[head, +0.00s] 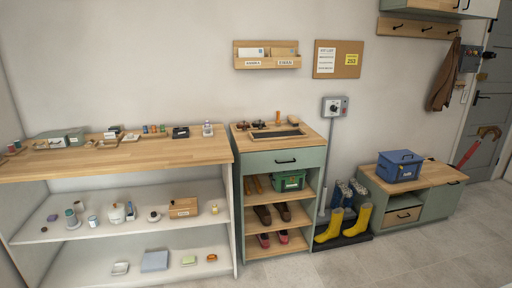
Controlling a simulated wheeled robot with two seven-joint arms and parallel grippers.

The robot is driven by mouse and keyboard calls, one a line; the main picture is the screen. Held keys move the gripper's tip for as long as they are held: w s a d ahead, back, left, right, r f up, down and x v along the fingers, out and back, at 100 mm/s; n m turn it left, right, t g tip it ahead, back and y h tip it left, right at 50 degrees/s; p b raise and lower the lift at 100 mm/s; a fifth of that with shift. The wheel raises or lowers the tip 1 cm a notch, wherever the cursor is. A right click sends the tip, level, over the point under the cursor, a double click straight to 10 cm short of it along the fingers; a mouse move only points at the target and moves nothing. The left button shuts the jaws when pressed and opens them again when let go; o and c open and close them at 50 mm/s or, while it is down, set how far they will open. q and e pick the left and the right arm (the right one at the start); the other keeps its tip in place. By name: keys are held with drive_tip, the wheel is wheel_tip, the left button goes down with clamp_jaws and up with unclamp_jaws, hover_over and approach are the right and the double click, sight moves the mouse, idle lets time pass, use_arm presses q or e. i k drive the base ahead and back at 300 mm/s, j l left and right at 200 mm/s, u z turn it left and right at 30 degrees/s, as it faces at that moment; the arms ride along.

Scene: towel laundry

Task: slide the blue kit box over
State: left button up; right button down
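The blue kit box (399,166) sits upright on the wooden top of the low green bench at the right. Its lid looks shut and a handle shows on top. A small orange-yellow thing lies on the bench top close behind its right side. Neither of my grippers shows in the head view, and nothing of mine touches the box.
The low bench (440,174) has bare top right of the box. Yellow boots (358,222) stand on a dark mat left of it. A green cabinet (290,158) and a long shelf unit (120,164) fill the left. Grey floor (420,255) in front is clear.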

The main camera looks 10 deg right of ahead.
sight(389, 172)
drive_tip(key=i+l+z, duration=0.1)
drive_tip(key=i+z, duration=0.2)
drive_tip(key=i, duration=0.25)
drive_tip(key=i+z, duration=0.35)
drive_tip(key=i, duration=0.2)
drive_tip(key=i+j+z, duration=0.15)
drive_tip(key=i+z, duration=0.15)
drive_tip(key=i, duration=0.25)
drive_tip(key=i+j+z, duration=0.35)
drive_tip(key=i, duration=0.2)
drive_tip(key=i+l+z, duration=0.15)
drive_tip(key=i+z, duration=0.55)
drive_tip(key=i, duration=0.2)
drive_tip(key=i+j+z, duration=0.15)
drive_tip(key=i+z, duration=0.15)
drive_tip(key=i, duration=0.2)
drive_tip(key=i+u, duration=0.3)
drive_tip(key=i+l+u, duration=0.15)
drive_tip(key=i+u, duration=0.15)
drive_tip(key=i, duration=0.15)
drive_tip(key=i+u, duration=0.2)
drive_tip(key=u, duration=0.2)
drive_tip(key=i+u, duration=0.15)
drive_tip(key=u, duration=0.25)
drive_tip(key=i+u, duration=0.2)
drive_tip(key=u, duration=0.2)
